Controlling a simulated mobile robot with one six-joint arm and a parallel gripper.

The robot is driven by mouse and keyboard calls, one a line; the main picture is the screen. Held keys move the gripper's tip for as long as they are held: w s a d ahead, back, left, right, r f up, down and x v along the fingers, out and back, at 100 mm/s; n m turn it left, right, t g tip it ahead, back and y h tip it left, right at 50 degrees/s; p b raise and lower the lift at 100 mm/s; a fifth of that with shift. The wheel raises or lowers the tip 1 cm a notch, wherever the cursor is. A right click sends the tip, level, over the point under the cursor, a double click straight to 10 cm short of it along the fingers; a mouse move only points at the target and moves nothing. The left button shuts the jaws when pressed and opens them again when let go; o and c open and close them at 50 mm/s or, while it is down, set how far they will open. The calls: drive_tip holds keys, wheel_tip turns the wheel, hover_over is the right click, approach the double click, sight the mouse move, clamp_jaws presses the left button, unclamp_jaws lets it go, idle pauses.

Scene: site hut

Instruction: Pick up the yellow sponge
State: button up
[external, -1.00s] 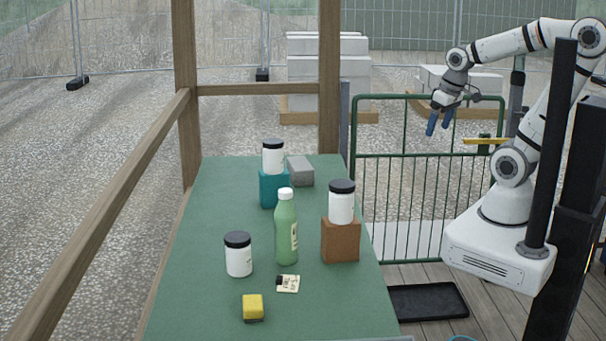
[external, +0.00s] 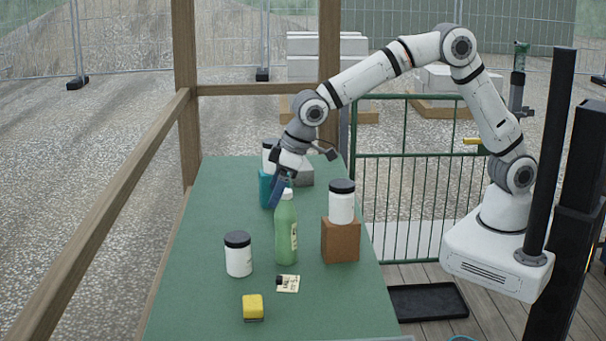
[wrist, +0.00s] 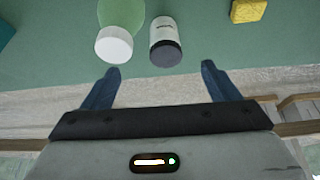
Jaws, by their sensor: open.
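The yellow sponge (external: 253,306) is a small block lying near the front of the green table, with a darker lower side. In the wrist view the sponge (wrist: 248,10) shows at the top right, cut by the frame edge. My gripper (external: 277,195) hangs over the far half of the table, behind the green bottle and in front of the teal block. In the wrist view my gripper (wrist: 160,70) has its two blue fingers spread wide with nothing between them. It is well apart from the sponge.
The green bottle (external: 286,235) with a white cap stands between gripper and sponge. A white jar (external: 239,260) stands left of it, and another jar (external: 341,205) sits on a brown block (external: 340,240). The teal block (external: 265,190) is partly hidden.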

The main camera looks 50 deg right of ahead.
drive_tip(key=n+b, duration=0.1)
hover_over(253, 301)
drive_tip(key=s+d, duration=0.2)
wheel_tip(253, 301, down, 12)
drive_tip(key=p+x, duration=0.1)
drive_tip(key=x, duration=0.7)
drive_tip(key=shift+s+p, duration=0.15)
drive_tip(key=shift+p, duration=0.25)
drive_tip(key=shift+c, duration=0.2)
drive_tip(key=shift+r, duration=0.1)
drive_tip(key=c, duration=1)
